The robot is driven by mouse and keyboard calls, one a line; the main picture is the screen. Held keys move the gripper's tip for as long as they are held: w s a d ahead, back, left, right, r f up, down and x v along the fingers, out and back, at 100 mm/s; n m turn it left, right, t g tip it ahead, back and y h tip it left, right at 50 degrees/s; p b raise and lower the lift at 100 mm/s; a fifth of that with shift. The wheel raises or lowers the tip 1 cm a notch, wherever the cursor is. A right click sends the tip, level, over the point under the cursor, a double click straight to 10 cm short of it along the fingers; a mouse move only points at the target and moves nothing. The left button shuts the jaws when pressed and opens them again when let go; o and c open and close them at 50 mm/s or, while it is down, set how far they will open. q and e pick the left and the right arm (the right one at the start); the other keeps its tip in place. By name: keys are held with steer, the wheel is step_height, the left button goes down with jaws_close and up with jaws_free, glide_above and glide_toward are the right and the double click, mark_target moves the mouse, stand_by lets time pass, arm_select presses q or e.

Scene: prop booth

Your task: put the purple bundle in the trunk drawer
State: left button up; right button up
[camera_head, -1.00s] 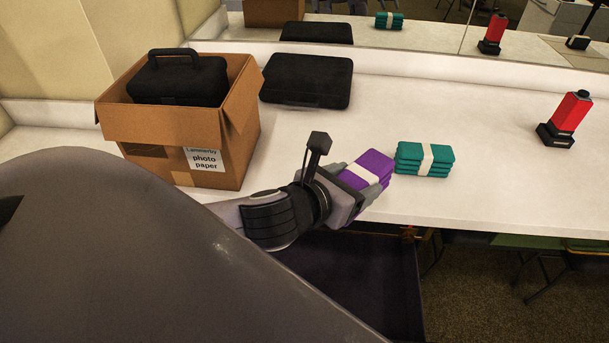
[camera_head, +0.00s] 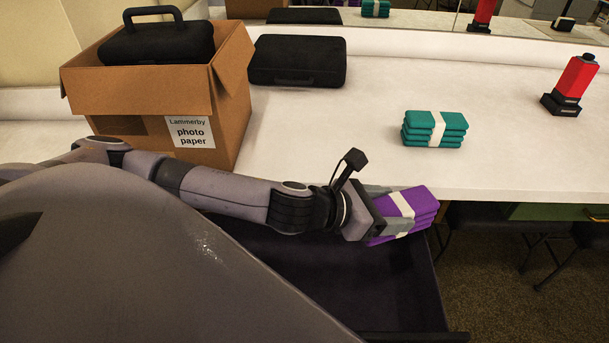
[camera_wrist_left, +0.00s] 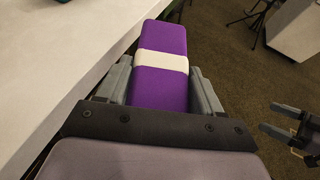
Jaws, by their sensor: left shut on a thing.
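The purple bundle (camera_head: 424,203) has a white band around it and is made of stacked folded layers. My left gripper (camera_head: 398,212) is shut on it and holds it at the counter's front edge, over the right part of the open drawer. The left wrist view shows the bundle (camera_wrist_left: 162,68) between the two fingers of the gripper (camera_wrist_left: 160,88), beside the counter edge. The trunk drawer (camera_head: 345,280) is a dark open box below the counter; my arm and body hide its left part. In the left wrist view, another gripper (camera_wrist_left: 290,130) shows at the right edge, its fingers apart.
A teal bundle (camera_head: 450,128) lies on the white counter (camera_head: 350,130). A cardboard box (camera_head: 150,90) holding a black case (camera_head: 155,43) stands at left, with a flat black case (camera_head: 297,60) beside it. A red and black object (camera_head: 575,80) stands at right.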

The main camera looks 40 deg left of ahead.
arm_select(q)
step_height(320, 180, down, 11)
steer(key=a+m+g+h+b, duration=0.1)
steer(key=a+m+h+b, duration=0.1)
steer(key=b, duration=0.5)
steer(key=m+g+h+b, duration=0.2)
steer(key=b, duration=0.6)
glide_above(340, 305)
steer(key=s, duration=0.2)
step_height(340, 305, down, 12)
steer(key=f, duration=0.1)
steer(key=f+b, duration=0.3)
steer(key=f, duration=0.3)
steer(key=f+b, duration=0.4)
steer(key=f, duration=0.2)
steer(key=d+f+b, duration=0.1)
steer(key=f+b, duration=0.2)
steer(key=f, duration=0.4)
steer(key=shift+s, duration=0.15)
steer(key=shift+f+b, duration=0.25)
steer(key=shift+b, duration=0.05)
arm_select(e)
steer(key=w+a+f+n+t+y, duration=0.1)
steer(key=w+a+f+t+y, duration=0.2)
steer(key=a+f, duration=0.3)
step_height(340, 305, down, 3)
steer(key=shift+a+r+y, duration=0.2)
steer(key=shift+a+y, duration=0.2)
steer(key=shift+y, duration=0.1)
